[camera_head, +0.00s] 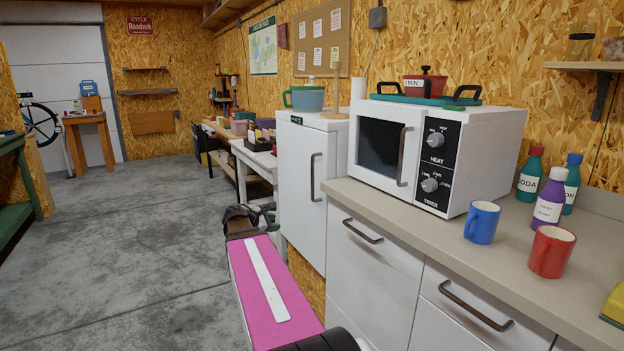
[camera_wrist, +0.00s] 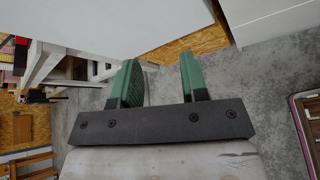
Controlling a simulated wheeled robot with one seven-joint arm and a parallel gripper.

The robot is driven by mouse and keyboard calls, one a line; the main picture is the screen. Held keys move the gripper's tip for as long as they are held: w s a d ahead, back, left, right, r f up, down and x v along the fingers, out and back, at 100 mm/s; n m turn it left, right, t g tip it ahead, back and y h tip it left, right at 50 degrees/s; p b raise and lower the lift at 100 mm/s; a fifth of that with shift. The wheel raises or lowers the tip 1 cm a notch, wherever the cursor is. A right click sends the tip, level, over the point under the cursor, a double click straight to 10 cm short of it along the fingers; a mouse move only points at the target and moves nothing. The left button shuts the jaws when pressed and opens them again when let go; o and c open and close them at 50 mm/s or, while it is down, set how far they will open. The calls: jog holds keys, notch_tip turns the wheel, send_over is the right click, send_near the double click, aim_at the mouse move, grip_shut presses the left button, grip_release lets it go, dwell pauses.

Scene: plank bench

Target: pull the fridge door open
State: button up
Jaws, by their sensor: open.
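The fridge (camera_head: 298,185) is a small white unit in the head view, left of the counter. Its door looks shut, and a dark vertical handle (camera_head: 314,177) is on the door's right side. My gripper (camera_head: 248,218) is at the end of my pink arm, to the left of and lower than the handle, apart from it. In the wrist view my gripper (camera_wrist: 159,80) has two green fingers spread apart with nothing between them. A large pale surface beyond them is probably the fridge (camera_wrist: 130,22); the handle does not show there.
A counter (camera_head: 450,235) with drawers stands right of the fridge, holding a microwave (camera_head: 470,150), a blue mug (camera_head: 482,222), a red mug (camera_head: 551,252) and bottles. A teal pot (camera_head: 307,99) sits on the fridge. A white table (camera_head: 256,160) stands behind. The floor at left is clear.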

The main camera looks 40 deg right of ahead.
aim_at(313, 177)
jog(key=w+d+r+n+h, duration=0.1)
jog(key=d+r+n+h, duration=0.4)
jog(key=d+r, duration=0.65)
jog(key=shift+n, duration=0.3)
jog(key=d, duration=0.3)
jog(key=d+r, duration=0.1)
jog(key=d, duration=0.2)
jog(key=w+d, duration=0.1)
jog(key=d, duration=0.2)
jog(key=shift+d+r, duration=0.15)
jog(key=shift+r, duration=0.2)
jog(key=shift+c, duration=0.4)
grip_shut()
